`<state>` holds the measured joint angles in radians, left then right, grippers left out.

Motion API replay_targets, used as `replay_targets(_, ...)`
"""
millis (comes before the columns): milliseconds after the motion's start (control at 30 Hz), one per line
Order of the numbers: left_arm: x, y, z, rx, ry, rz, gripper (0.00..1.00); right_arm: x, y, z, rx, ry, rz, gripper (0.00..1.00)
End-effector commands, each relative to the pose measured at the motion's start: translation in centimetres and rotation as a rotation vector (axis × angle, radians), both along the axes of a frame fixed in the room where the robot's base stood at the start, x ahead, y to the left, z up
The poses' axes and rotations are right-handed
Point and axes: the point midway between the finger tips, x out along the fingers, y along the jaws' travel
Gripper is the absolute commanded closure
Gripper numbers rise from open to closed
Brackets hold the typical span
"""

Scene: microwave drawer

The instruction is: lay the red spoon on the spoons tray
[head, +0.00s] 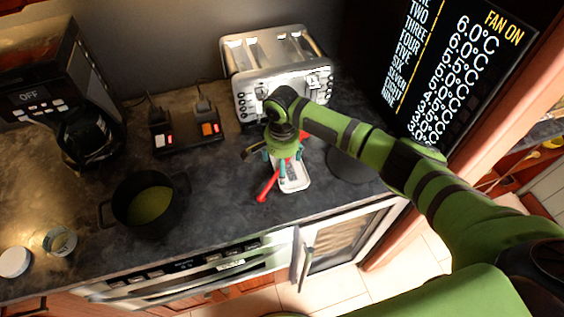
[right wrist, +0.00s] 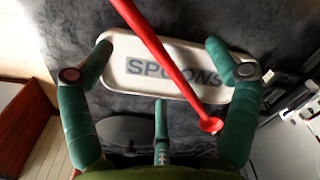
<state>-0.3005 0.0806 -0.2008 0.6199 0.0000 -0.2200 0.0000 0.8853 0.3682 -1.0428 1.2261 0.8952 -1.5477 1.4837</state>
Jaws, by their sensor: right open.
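The red spoon (head: 267,187) lies slantwise across the white spoons tray (head: 294,184) on the dark counter, with its ends past the tray's edges. In the right wrist view the spoon (right wrist: 163,62) crosses the "SPOONS" lettering of the tray (right wrist: 112,82). I cannot tell whether it touches the tray or sits just above it. My right gripper (head: 284,160) is over the tray, its green fingers spread around the spoon and apart from it. The right wrist view shows this gripper (right wrist: 160,65) open. My left gripper is not in view.
A silver toaster (head: 277,70) stands behind the tray. A dark round plate (head: 350,165) lies to the right.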

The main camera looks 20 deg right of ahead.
Motion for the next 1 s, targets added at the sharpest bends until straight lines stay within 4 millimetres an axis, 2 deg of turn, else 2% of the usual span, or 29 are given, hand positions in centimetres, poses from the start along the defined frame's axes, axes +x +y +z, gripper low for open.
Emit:
replay_targets(133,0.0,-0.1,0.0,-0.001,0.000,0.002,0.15,0.0,0.0,0.5,0.001,-0.001,0.000,0.12)
replay_targets(233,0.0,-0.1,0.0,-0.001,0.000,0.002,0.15,0.1,0.0,1.8,0.001,-0.003,0.001,0.12)
replay_targets(500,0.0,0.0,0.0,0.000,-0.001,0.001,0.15,0.0,0.0,7.6,0.001,-0.004,0.002,0.12)
replay_targets(700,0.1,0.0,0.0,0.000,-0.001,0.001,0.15,0.0,0.1,10.8,0.002,-0.002,0.000,0.12)
replay_targets(833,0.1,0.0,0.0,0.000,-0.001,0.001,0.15,-0.1,0.0,11.8,0.001,-0.001,0.000,0.12)
replay_targets(1000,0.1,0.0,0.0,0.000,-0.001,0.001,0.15,-0.1,0.0,12.1,0.000,0.000,0.000,0.12)
